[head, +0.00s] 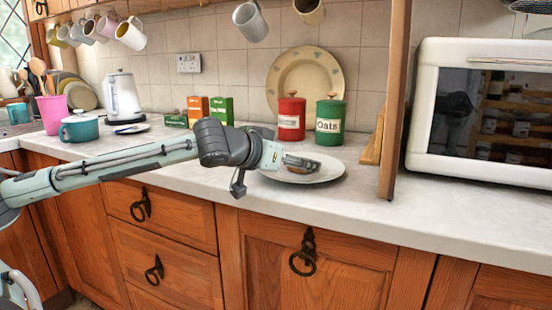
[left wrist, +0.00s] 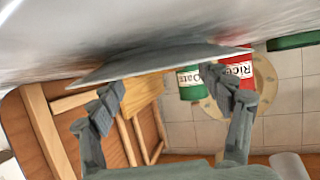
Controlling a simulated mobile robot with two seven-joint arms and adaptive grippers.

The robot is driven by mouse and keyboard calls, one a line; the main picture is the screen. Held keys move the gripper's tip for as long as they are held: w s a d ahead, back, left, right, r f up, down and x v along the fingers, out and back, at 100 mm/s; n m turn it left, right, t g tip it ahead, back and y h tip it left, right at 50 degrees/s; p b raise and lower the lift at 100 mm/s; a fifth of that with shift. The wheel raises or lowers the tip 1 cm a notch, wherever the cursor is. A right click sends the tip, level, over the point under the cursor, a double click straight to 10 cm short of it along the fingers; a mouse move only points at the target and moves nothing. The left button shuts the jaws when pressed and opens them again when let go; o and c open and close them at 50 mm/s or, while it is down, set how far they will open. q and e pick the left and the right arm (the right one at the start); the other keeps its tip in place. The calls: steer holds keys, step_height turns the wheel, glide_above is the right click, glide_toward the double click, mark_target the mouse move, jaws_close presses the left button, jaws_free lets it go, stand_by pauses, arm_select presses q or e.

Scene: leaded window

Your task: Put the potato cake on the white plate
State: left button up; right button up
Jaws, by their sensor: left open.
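The white plate (head: 328,172) lies on the worktop in the head view, partly covered by my left gripper. It shows nearly edge-on in the left wrist view (left wrist: 165,62). My left gripper (head: 306,163) is low over the plate, reaching in from the left. In the left wrist view its two fingers (left wrist: 165,85) are wide apart, with nothing seen held between them. A small brownish patch (head: 298,171) at the fingers over the plate may be the potato cake, mostly hidden. I cannot make out the cake in the left wrist view. My right gripper is not in view.
Red (head: 291,120) and green (head: 330,122) canisters stand just behind the plate. A wooden post (head: 395,100) rises to its right, before a white microwave (head: 425,110). A kettle (head: 122,98) and teal pot (head: 80,129) stand left. The front worktop right of the plate is clear.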

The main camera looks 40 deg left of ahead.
arm_select(q)
steer(key=b+v, duration=0.2)
steer(key=b, duration=0.1)
steer(key=shift+s+a+f, duration=0.1)
steer(key=shift+s, duration=0.35)
steer(key=v, duration=0.3)
steer(key=shift+w+b, duration=0.1)
steer(key=shift+b, duration=0.25)
steer(key=v, duration=0.3)
steer(key=shift+r, duration=0.25)
steer(key=shift+v, duration=1.05)
steer(key=shift+s+r, duration=0.1)
steer(key=shift+s, duration=0.3)
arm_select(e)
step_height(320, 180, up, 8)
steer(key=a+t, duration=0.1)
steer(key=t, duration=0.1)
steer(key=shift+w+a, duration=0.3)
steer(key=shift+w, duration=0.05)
